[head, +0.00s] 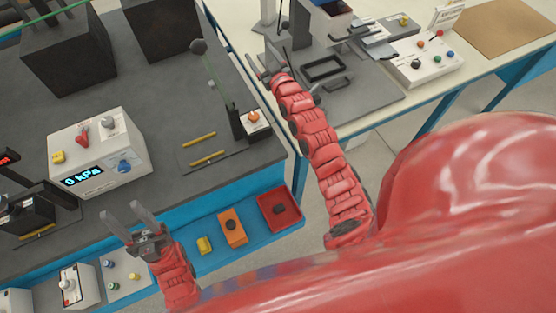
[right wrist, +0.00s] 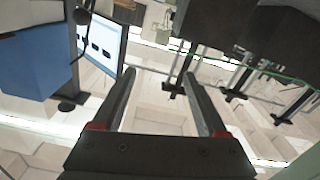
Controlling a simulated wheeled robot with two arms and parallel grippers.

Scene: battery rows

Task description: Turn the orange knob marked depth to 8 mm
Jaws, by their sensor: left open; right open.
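A small white box with an orange knob (head: 254,117) on top stands near the right edge of the dark grey table, beside a black upright post. Any marking on it is too small to read. A white panel at the upper right also carries an orange-red knob (head: 420,44). My left gripper (head: 126,215) is open and empty at the table's front edge, left of and nearer than the small box. My right gripper (head: 268,63) is open and empty near the pale bench, beyond the small box; its spread fingers show in the right wrist view (right wrist: 158,82). Neither touches a knob.
A white box with a "0 kPa" display (head: 82,178) and several knobs stands left on the grey table (head: 160,110). Yellow rods lie before the black post. A brown mat (head: 505,27) lies on the bench.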

